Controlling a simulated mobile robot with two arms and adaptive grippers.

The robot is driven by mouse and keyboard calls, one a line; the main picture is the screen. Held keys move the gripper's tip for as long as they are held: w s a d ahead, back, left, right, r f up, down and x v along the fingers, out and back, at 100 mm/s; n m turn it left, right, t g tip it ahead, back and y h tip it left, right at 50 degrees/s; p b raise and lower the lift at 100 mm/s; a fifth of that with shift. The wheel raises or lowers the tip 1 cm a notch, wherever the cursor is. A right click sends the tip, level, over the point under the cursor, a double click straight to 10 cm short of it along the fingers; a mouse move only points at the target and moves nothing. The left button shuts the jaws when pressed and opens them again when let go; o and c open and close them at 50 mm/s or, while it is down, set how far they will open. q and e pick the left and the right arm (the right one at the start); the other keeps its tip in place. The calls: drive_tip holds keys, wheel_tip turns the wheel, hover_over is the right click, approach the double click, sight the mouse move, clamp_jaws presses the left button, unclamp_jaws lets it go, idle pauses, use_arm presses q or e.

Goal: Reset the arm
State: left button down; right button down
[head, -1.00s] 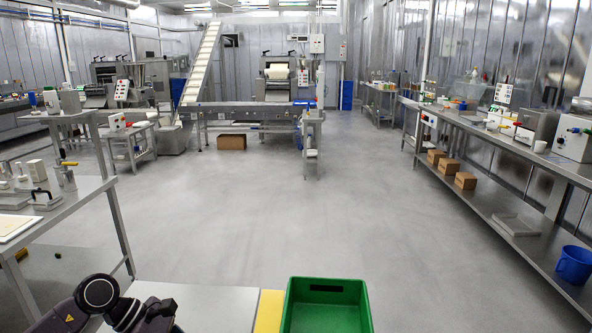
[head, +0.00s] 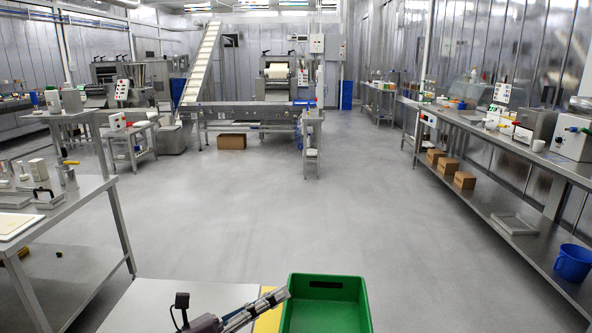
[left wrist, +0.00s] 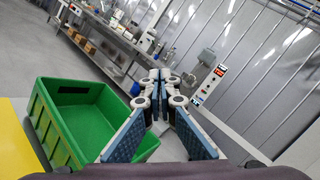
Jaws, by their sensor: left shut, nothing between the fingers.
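My left gripper (head: 282,297) reaches in from the bottom of the head view, its tips at the left edge of the green crate (head: 364,312). Its fingers also show in the left wrist view (left wrist: 156,78), close together with nothing between them. In that view the green crate (left wrist: 38,112) stands to the left of and behind the fingers. My right gripper is in neither view.
A pale work surface (head: 150,300) and a yellow strip (head: 266,322) lie left of the crate. A steel table (head: 85,200) stands at left, a long bench (head: 500,140) at right. The middle floor is open. A blue bucket (head: 573,262) sits on the bench's lower shelf.

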use_arm(q)
drive_tip(key=w+a+f+n+t+y, duration=0.15)
drive_tip(key=a+n+t+y, duration=0.35)
drive_tip(key=n, duration=0.6)
drive_tip(key=w+a+f+n+t+y, duration=0.1)
drive_tip(key=a+f+n+t+y, duration=0.15)
drive_tip(key=a+n+y, duration=0.65)
drive_tip(key=s+a+f+n+g+y, duration=0.2)
drive_tip(key=s+f+n+g, duration=0.15)
drive_tip(key=f+n, duration=0.3)
drive_tip(key=s+a+f+n+g+y, duration=0.2)
drive_tip(key=s+f+n, duration=0.3)
drive_tip(key=f, duration=0.2)
drive_tip(key=s+d+f+n+g+h, duration=0.1)
drive_tip(key=s+f+n+g, duration=0.35)
drive_tip(key=s, duration=0.65)
drive_tip(key=s+d+f+n+g+h, duration=0.15)
drive_tip(key=s+f+g, duration=0.45)
drive_tip(key=s, duration=0.6)
wheel_tip(320, 180, down, 29)
drive_tip(key=s+a, duration=0.1)
drive_tip(key=s, duration=0.1)
drive_tip(key=s+a+f+g+y, duration=0.1)
drive_tip(key=s+a+f, duration=0.2)
drive_tip(key=s+f, duration=1.1)
drive_tip(key=shift+s, duration=1.15)
